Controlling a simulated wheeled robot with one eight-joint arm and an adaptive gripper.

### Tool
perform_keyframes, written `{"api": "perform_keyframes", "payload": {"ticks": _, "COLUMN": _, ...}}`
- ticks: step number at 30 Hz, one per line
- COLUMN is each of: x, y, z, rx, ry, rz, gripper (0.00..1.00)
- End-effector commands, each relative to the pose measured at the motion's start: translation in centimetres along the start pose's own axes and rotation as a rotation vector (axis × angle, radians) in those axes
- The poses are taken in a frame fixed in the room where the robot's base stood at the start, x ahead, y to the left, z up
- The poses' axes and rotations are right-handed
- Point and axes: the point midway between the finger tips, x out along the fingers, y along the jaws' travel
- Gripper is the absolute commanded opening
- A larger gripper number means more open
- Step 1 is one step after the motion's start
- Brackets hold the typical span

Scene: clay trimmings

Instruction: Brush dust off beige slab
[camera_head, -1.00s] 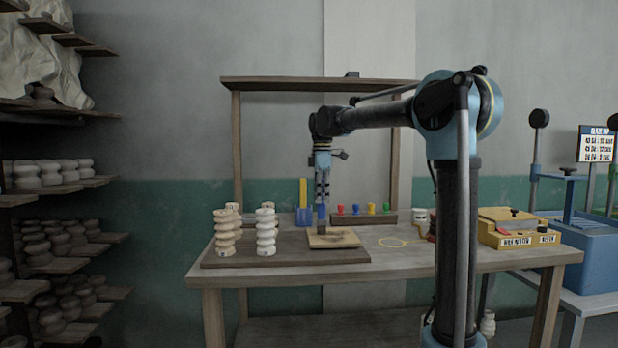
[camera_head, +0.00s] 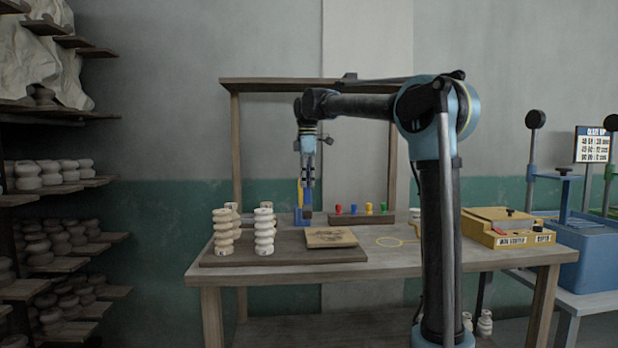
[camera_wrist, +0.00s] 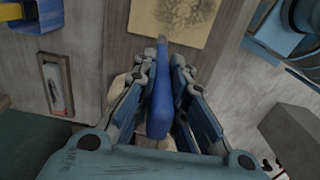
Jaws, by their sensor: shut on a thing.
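The beige slab (camera_head: 345,239) lies flat on a dark board on the workbench. It carries a brownish dusty patch, which also shows on the slab in the wrist view (camera_wrist: 150,18). My gripper (camera_head: 308,187) is shut on a blue-handled tool, seemingly the brush (camera_wrist: 160,100), whose handle runs between the fingers in the wrist view. In the head view the tool hangs upright beyond the slab's left rear corner, apart from the slab's top. The tool's lower end is small and hard to make out.
Pale stacked ring columns (camera_head: 223,236) stand left of the slab. A blue holder (camera_head: 299,218) stands behind it, and a rack of coloured pegs (camera_head: 360,217) is at the back. A yellow box (camera_head: 505,228) sits at the right. The bench between slab and box is mostly clear.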

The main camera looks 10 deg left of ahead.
Motion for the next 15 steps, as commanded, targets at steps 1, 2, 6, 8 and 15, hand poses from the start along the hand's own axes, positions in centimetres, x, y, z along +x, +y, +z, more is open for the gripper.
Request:
{"api": "perform_keyframes", "payload": {"ticks": 1, "x": -0.5, "y": 0.0, "z": 0.0, "rx": 0.001, "ry": 0.000, "rz": 0.000, "gripper": 0.00}}
{"api": "perform_keyframes", "payload": {"ticks": 2, "x": -0.8, "y": 0.0, "z": 0.1, "rx": 0.001, "ry": 0.000, "rz": 0.000, "gripper": 0.00}}
{"api": "perform_keyframes", "payload": {"ticks": 6, "x": -2.0, "y": 0.1, "z": 0.1, "rx": 0.002, "ry": 0.000, "rz": 0.000, "gripper": 0.00}}
{"api": "perform_keyframes", "payload": {"ticks": 8, "x": -2.3, "y": 0.1, "z": 0.1, "rx": 0.002, "ry": 0.000, "rz": 0.000, "gripper": 0.00}}
{"api": "perform_keyframes", "payload": {"ticks": 15, "x": -2.7, "y": 0.0, "z": 0.2, "rx": 0.002, "ry": 0.000, "rz": 0.000, "gripper": 0.00}}
